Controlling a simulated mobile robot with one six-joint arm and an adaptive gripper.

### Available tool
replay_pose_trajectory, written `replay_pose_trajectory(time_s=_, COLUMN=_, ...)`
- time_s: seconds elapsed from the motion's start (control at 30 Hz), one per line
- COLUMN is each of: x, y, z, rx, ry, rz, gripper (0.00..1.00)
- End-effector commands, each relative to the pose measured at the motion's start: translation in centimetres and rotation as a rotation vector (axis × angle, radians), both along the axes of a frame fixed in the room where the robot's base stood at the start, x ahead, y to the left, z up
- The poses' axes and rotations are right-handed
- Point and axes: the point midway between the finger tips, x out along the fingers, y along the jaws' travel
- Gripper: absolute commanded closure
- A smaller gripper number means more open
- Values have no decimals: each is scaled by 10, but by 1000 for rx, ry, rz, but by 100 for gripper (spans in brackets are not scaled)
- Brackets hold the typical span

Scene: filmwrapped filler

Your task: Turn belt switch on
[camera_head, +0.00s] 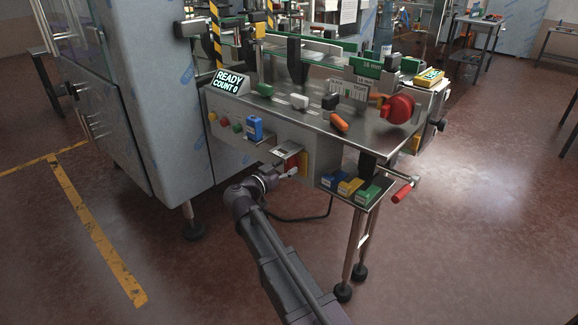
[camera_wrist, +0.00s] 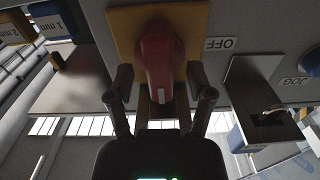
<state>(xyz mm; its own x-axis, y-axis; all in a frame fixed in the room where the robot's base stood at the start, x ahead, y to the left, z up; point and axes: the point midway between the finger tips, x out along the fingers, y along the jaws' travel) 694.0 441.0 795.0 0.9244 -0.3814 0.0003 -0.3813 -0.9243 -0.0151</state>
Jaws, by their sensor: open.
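The belt switch is a red rotary handle (camera_wrist: 157,62) on a yellow plate (camera_wrist: 120,22) on the machine's front panel. In the wrist view an "OFF" label (camera_wrist: 221,44) is beside the plate, and the handle points along the picture's vertical. My gripper (camera_wrist: 160,85) is open, with one finger on each side of the handle; whether either touches it I cannot tell. In the head view my gripper (camera_head: 287,171) is at the panel, just below a small metal ledge, and the yellow plate (camera_head: 304,164) shows only in part behind it.
A "JOG" label and blue button (camera_wrist: 312,62) sit right of the switch in the wrist view. Blue, yellow and green blocks (camera_head: 350,187) lie in a tray to the right in the head view. A red-handled crank (camera_head: 403,192) sticks out nearby. A black cable hangs below.

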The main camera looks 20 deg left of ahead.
Motion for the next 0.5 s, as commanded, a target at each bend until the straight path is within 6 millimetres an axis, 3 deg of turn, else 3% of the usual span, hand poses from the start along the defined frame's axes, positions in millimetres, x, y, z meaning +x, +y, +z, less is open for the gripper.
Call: replay_pose_trajectory(time_s=0.5, x=-71, y=29, z=0, rx=0, ry=0, rz=1, gripper=31)
